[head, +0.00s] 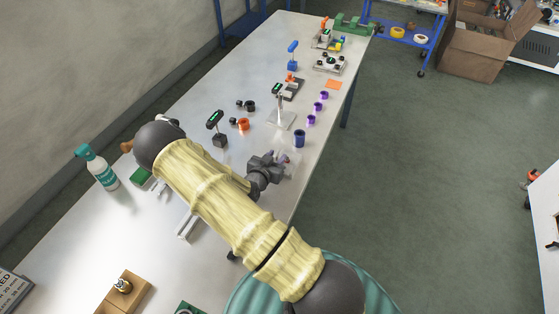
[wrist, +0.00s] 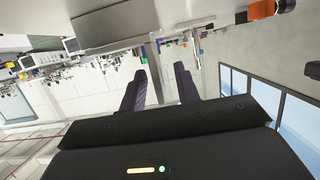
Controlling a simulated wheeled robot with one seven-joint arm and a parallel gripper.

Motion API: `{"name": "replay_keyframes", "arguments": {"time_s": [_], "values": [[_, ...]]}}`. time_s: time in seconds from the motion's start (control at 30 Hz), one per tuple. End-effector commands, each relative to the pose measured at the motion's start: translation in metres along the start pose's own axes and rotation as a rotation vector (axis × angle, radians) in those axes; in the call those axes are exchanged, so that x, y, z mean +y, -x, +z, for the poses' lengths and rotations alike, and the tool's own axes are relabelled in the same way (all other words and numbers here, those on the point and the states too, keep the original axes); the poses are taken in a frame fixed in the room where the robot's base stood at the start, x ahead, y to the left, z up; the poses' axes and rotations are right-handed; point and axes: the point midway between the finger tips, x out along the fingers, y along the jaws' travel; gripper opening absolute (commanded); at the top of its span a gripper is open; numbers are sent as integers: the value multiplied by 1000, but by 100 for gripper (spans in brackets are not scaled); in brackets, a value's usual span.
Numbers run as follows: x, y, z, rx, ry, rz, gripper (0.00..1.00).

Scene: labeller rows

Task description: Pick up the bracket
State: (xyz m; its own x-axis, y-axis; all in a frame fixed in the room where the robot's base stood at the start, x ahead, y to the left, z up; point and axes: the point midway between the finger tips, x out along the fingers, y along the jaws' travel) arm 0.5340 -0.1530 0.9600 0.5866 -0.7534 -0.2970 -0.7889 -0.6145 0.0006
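The bracket, as best I can tell, is a pale metal plate with a thin upright (head: 281,118), standing on the table just beyond my gripper in the head view. In the wrist view, which looks upside down, a grey plate (wrist: 115,25) with a narrow post (wrist: 156,75) shows ahead of my fingers. The post lines up with the gap between them; I cannot tell whether it is inside the gap. My gripper (head: 285,158) is low over the table near the right edge. It also shows in the wrist view (wrist: 161,85), open, with its dark fingers apart and nothing visibly held.
A dark blue cup (head: 299,139) stands close to my fingertips. A black device on a stand (head: 216,122) and an orange ring (head: 243,124) are to the left.

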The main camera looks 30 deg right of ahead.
Motion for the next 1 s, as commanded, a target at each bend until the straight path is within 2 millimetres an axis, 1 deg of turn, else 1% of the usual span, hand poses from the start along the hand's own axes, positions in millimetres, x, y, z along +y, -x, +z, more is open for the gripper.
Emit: {"name": "replay_keyframes", "arguments": {"time_s": [0.1,0.57,0.67,0.73,1.0], "values": [[0,-4,0,0,0,-1,32],[0,-4,0,1,0,-1,32],[0,-4,0,1,0,-1,14],[0,-4,0,1,0,-1,0],[0,-4,0,1,0,-1,0]]}}
